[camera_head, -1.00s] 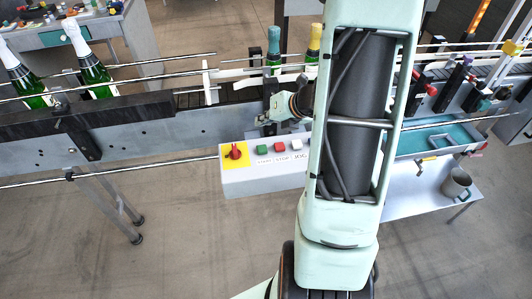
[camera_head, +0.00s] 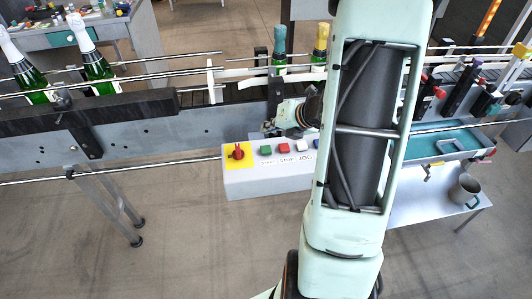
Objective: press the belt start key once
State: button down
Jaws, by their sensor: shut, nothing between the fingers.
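The control box (camera_head: 270,183) hangs on the front of the conveyor. On its top, the green key (camera_head: 266,150) sits above a label that seems to read START. Beside it are a red key (camera_head: 284,148), a white key (camera_head: 302,146) and a red rotary switch (camera_head: 238,151) on a yellow plate. My gripper (camera_head: 268,129) is shut and empty. It shows just above the green key in the picture, apart from it; the exact height over the key is hard to tell. My arm hides the right end of the box.
The conveyor (camera_head: 190,126) runs behind the box, with guide rails above it. Green bottles (camera_head: 97,75) stand at the left, and capped bottles (camera_head: 279,50) stand behind my gripper. A side table (camera_head: 415,205) with a grey mug (camera_head: 465,188) is at the right.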

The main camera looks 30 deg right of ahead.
aim_at(268, 150)
jog(key=shift+f+b, duration=2)
jog(key=shift+f, duration=0.7)
jog(key=shift+f, duration=0.1)
jog(key=shift+f+b, duration=0.3)
jog(key=shift+b, duration=0.05)
